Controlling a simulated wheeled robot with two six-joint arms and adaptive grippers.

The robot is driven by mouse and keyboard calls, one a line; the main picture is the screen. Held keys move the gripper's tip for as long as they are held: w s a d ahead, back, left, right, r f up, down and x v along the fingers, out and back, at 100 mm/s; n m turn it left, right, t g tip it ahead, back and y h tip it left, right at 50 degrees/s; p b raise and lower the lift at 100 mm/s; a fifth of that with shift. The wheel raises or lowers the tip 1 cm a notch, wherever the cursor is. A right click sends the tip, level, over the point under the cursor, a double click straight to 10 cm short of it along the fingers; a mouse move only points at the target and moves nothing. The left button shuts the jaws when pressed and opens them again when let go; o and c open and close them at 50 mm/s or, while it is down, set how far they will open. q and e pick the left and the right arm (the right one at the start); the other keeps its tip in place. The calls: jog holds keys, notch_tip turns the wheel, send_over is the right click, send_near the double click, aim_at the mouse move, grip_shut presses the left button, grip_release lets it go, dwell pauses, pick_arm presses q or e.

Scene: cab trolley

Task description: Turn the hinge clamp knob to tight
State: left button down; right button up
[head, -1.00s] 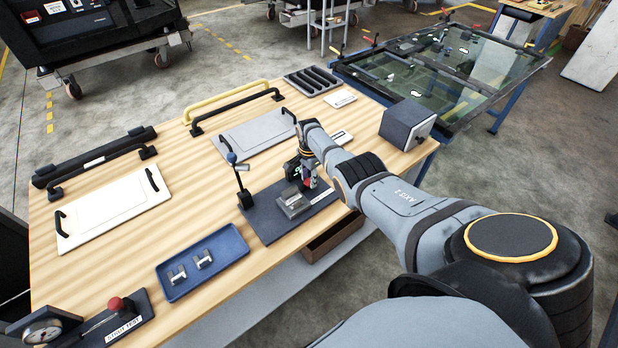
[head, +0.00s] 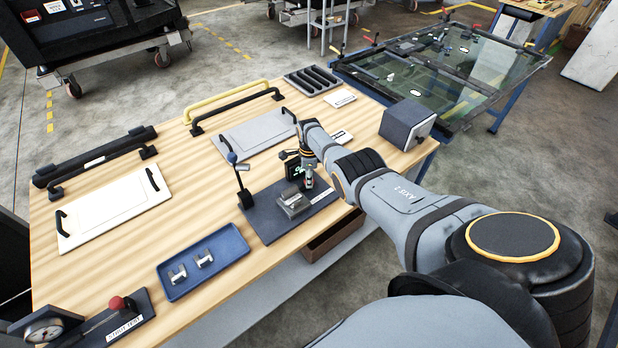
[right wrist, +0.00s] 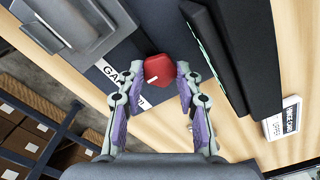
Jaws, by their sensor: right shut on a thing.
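The red knob (right wrist: 158,69) sits between the fingers of my right gripper (right wrist: 157,78) in the right wrist view. The gripper is shut on it, one finger on each side. A small white mark shows on the knob. In the head view the right gripper (head: 308,182) is over the dark fixture plate (head: 262,224), beside a grey metal block (head: 292,203); the knob is mostly hidden there. A small display with green digits (head: 294,169) stands behind the gripper. A partly covered label is beside the knob. My left gripper is not in view.
An upright lever with a blue ball (head: 232,158) stands at the plate's left. A blue tray (head: 203,262) with small metal parts lies nearer. A dark box (head: 407,125) stands at the table's right. Panels and bar handles lie behind; bare wood lies between.

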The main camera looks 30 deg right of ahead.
dwell(0.4)
jog(key=o, duration=1.2)
jog(key=shift+c, duration=0.2)
jog(key=shift+w+d+r, duration=0.1)
jog(key=shift+r, duration=0.5)
notch_tip(320, 180, up, 11)
jog(key=shift+f, duration=0.15)
